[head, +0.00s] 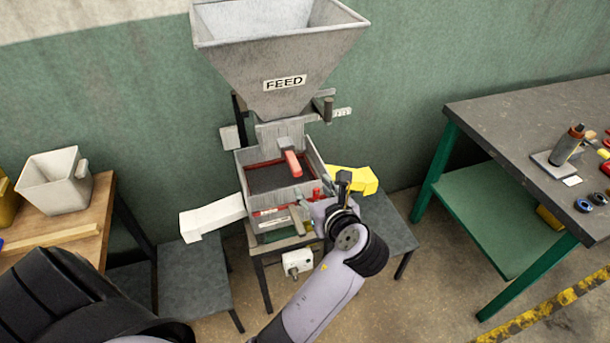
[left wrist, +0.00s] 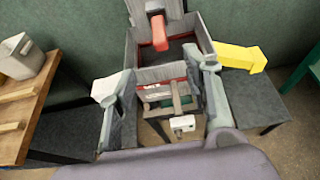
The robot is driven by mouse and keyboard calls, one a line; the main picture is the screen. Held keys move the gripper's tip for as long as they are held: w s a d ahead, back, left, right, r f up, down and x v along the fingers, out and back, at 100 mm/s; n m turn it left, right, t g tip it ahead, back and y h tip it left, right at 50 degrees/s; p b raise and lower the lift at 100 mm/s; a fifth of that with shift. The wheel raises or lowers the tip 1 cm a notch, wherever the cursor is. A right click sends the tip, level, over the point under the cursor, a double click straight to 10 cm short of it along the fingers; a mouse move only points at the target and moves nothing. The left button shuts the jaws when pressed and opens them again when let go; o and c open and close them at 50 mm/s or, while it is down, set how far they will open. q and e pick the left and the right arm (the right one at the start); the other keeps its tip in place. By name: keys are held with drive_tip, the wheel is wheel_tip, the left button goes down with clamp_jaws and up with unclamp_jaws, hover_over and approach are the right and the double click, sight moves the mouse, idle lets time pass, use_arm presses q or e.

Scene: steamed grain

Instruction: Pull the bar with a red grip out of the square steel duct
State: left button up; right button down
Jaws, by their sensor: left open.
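A red grip (head: 292,163) shows at the front of the square steel duct (head: 281,130), under the hopper marked FEED. It slants down over a dark-bottomed steel box. In the left wrist view the red grip (left wrist: 160,33) is at the top middle, against the duct (left wrist: 140,10). The bar's inner part is hidden. My left gripper (head: 320,205) is at the box's front right, lower than the red grip and apart from it. In the left wrist view my left gripper (left wrist: 163,92) has its fingers spread wide, with the box front beyond them. My right gripper is not in view.
The FEED hopper (head: 280,60) stands above. A white chute (head: 212,217) sticks out left and a yellow one (head: 362,181) right, close to my left gripper. A white bin (head: 55,181) stands on a wooden bench at left. A grey-topped workbench (head: 505,112) holds tools at right.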

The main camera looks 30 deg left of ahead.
sight(298, 171)
use_arm(q)
drive_tip(key=p+x, duration=0.2)
drive_tip(key=x, duration=1.3)
drive_tip(key=shift+w+f+p, duration=0.1)
drive_tip(key=shift+f+p, duration=0.05)
drive_tip(key=shift+p, duration=0.15)
drive_tip(key=shift+a, duration=0.1)
drive_tip(key=shift+c, duration=0.2)
clamp_jaws()
idle(0.4)
